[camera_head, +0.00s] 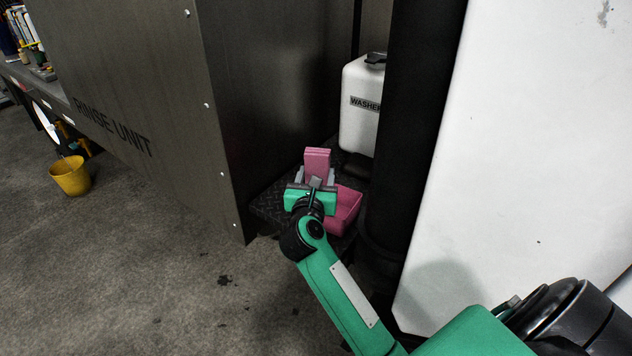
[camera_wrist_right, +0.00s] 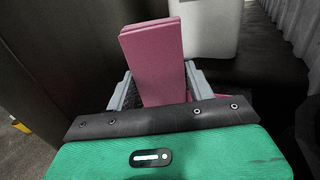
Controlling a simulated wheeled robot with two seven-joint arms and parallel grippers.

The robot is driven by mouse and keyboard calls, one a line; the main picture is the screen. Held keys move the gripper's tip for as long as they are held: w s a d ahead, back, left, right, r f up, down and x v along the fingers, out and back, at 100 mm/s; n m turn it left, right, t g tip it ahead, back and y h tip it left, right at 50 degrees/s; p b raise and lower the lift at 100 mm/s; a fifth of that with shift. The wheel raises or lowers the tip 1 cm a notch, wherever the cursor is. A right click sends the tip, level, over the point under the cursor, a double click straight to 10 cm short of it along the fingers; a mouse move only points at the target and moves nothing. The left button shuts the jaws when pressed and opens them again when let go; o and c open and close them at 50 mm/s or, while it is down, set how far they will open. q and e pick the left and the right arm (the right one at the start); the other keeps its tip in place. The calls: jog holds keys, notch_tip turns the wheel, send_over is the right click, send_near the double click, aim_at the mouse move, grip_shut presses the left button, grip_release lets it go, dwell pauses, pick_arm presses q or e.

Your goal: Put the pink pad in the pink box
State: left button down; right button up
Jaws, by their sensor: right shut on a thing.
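The pink pad (camera_head: 317,161) is a flat rectangular block held upright between the fingers of my right gripper (camera_head: 316,179). In the right wrist view the pad (camera_wrist_right: 155,60) stands between the two grey fingers of the gripper (camera_wrist_right: 160,88), which is shut on it. The pink box (camera_head: 346,208) is an open-topped container on the dark tread plate, just right of and partly behind my gripper in the head view. The pad appears above and to the left of the box, apart from it. My left gripper is not in view.
A white washer container (camera_head: 361,105) stands behind the box. The rinse unit's dark metal wall (camera_head: 150,90) rises to the left, and a thick black column (camera_head: 409,130) to the right. The dark tread plate (camera_head: 272,203) lies between them. A yellow bucket (camera_head: 70,177) stands far left.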

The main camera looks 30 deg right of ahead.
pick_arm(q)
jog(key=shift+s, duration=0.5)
pick_arm(e)
jog(key=shift+f, duration=0.85)
jog(key=shift+f+b, duration=0.35)
jog(key=shift+f, duration=0.2)
jog(key=o, duration=0.9)
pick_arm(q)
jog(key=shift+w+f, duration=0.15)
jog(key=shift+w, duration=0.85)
